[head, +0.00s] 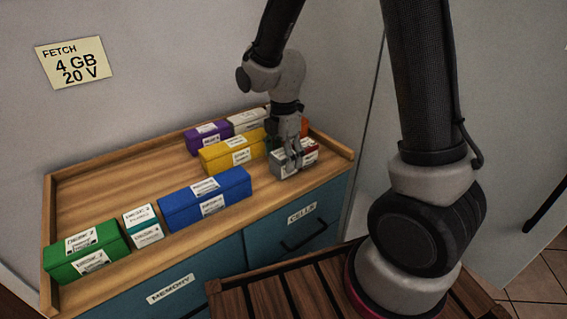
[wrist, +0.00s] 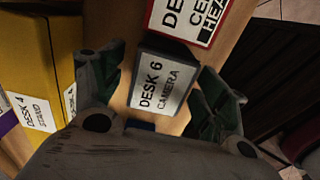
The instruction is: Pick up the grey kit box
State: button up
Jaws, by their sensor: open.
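The grey kit box (wrist: 163,85) lies between my open fingers in the wrist view. Its white label reads "DESK 6 CAMERA". In the head view the grey box (head: 281,169) is near the right front of the wooden top, partly hidden by my gripper (head: 288,158). My gripper (wrist: 168,72) points down with one finger on each side of the box. I cannot tell whether the fingers touch it.
A red box (wrist: 190,18) sits close beyond the grey one. A yellow box (head: 228,152) stands to the left. Purple (head: 207,135), blue (head: 207,199), green (head: 84,249) and white boxes share the rimmed wooden top (head: 120,184). A wall note (head: 73,63) reads "FETCH 4 GB 20 V".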

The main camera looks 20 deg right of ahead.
jog(key=shift+c, duration=0.5)
jog(key=c, duration=1)
jog(key=shift+c, duration=0.2)
